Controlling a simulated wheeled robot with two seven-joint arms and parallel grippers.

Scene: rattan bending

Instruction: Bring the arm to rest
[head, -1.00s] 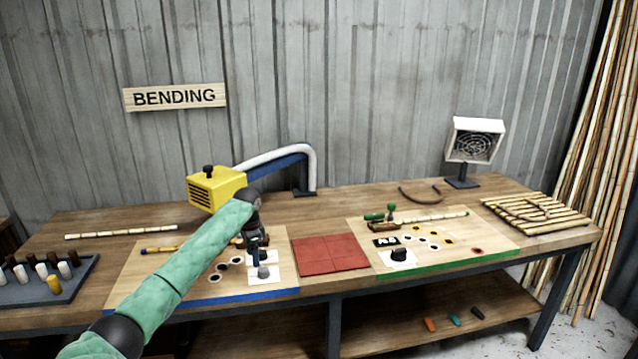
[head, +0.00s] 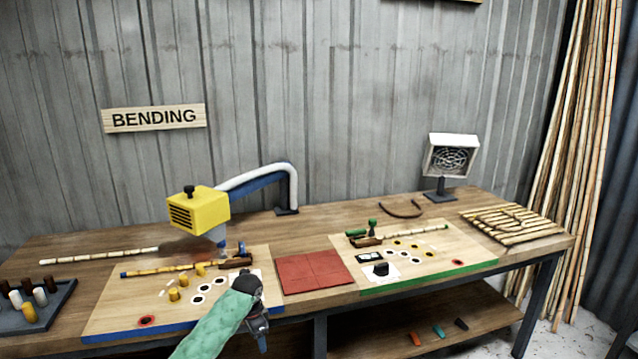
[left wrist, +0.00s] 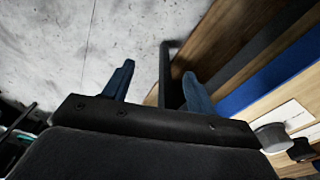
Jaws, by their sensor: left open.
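My left arm, in a green sleeve, comes in from the bottom of the head view. Its gripper (head: 262,341) hangs low at the front edge of the bench, by the blue-edged board (head: 110,322). In the left wrist view its two blue fingers (left wrist: 158,92) stand apart with nothing between them. Beyond them are the grey floor and the bench edge. My right gripper is in neither view.
A red mat (head: 314,272) and a green-edged board (head: 470,262) lie to the right. A peg tray (head: 62,300) is at left.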

